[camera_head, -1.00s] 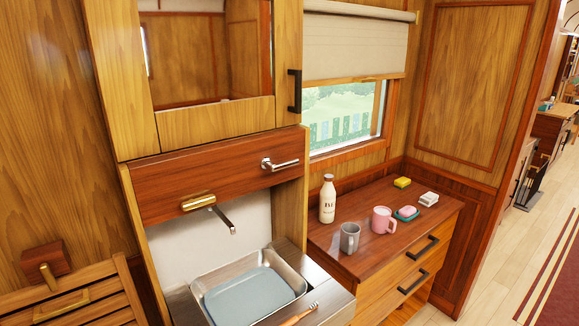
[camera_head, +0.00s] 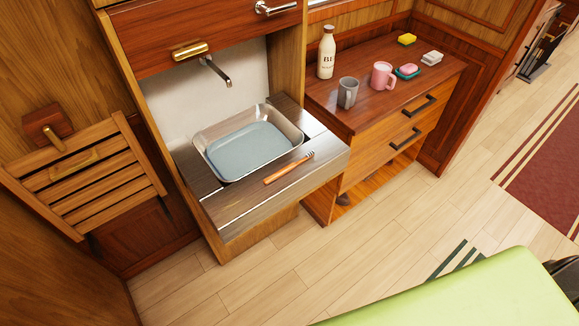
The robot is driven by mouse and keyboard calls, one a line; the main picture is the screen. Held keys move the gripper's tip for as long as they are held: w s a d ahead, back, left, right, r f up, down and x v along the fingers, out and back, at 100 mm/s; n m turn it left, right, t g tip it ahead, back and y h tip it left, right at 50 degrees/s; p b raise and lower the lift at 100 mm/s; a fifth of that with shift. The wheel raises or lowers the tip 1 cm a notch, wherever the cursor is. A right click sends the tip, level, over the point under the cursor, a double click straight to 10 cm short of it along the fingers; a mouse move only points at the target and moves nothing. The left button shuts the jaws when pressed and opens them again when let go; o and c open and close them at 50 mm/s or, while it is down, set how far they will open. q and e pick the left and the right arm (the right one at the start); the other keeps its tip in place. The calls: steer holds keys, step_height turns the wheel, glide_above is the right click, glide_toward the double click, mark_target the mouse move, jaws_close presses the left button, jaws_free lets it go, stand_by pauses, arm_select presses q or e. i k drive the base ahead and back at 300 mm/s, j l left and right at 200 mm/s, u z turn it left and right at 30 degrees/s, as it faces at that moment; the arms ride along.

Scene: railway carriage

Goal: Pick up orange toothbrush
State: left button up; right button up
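An orange toothbrush (camera_head: 289,168) lies on the front metal ledge of the sink counter (camera_head: 247,202), just in front of the basin. Its bristle end points to the upper right and its handle end to the lower left. It lies flat, with nothing on top of it. Neither of my grippers shows in the head view.
The sink basin (camera_head: 205,140) sits behind the toothbrush. A wooden cabinet (camera_head: 340,120) to the right bears a white bottle (camera_head: 326,56), a grey mug (camera_head: 347,93), a pink mug (camera_head: 382,76) and soap items. A slatted wooden rack (camera_head: 88,178) is at left. Floor in front is open; a green surface (camera_head: 470,295) is lower right.

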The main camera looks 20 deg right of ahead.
mark_target(277, 175)
steer(key=l+u, duration=0.1)
steer(key=u, duration=0.3)
steer(key=i+l+u, duration=0.1)
steer(key=l+u, duration=0.3)
steer(key=l, duration=0.55)
steer(key=l+u, duration=0.45)
steer(key=l, duration=0.5)
